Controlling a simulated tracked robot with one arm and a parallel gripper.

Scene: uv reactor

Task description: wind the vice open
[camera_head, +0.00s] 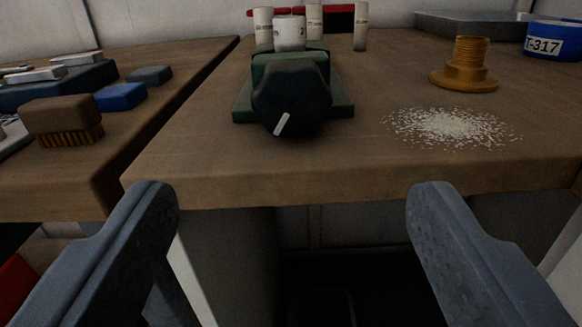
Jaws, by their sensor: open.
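The vice (243,107) is dark green and stands near the front edge of the wooden bench. Its dark, lobed knob (292,92) faces me, with a white mark pointing down and slightly left. A pale cylinder (289,33) stands behind the knob at the vice; whether the jaws touch it is hidden. My gripper (290,205) is open and empty, its two grey fingers wide apart. It is in front of the bench edge, lower in the picture than the knob and apart from it.
A brass threaded fitting (470,65) and a pile of white granules (451,127) lie right of the vice. Further right is a blue container (552,40) marked T-317. A brush (61,120) and blue block (120,96) sit on the left bench. Pale cylinders (361,27) stand behind.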

